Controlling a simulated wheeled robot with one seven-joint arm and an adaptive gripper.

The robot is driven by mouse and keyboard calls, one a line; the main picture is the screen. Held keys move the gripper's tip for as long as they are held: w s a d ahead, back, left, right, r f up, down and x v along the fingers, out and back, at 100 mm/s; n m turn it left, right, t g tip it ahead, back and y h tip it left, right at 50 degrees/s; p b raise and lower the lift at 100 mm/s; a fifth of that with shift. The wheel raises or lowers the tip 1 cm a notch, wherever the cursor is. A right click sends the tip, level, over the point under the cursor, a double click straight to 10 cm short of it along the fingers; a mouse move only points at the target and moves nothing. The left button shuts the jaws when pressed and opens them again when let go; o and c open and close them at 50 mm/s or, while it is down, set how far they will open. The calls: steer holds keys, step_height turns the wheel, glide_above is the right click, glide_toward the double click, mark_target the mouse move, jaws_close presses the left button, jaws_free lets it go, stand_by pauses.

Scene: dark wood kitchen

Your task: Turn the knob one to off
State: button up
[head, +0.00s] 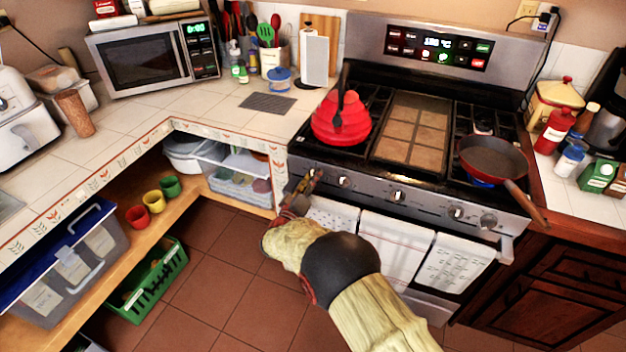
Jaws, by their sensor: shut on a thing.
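The stove (420,185) has a row of silver knobs along its front panel. The leftmost knob is mostly hidden by my gripper (310,180), which reaches the left end of the panel from below and is shut on that knob. Another knob (343,181) is just right of my gripper and is uncovered. A middle knob (397,195) and two knobs farther right, one (456,212) and the other (488,220), are also free. The turn position of the gripped knob cannot be made out.
A red kettle (341,120) stands on the left burner above the knobs, and a pan (492,160) is on the right, its handle over the front edge. Towels (396,243) hang on the oven handle below. The tiled floor (235,255) is open at left.

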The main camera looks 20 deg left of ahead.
steer(key=shift+f+m, duration=0.15)
steer(key=shift+m, duration=0.65)
steer(key=o, duration=1.1)
steer(key=shift+c, duration=0.2)
steer(key=shift+o, duration=0.5)
steer(key=s, duration=1.2)
steer(key=shift+a, duration=0.45)
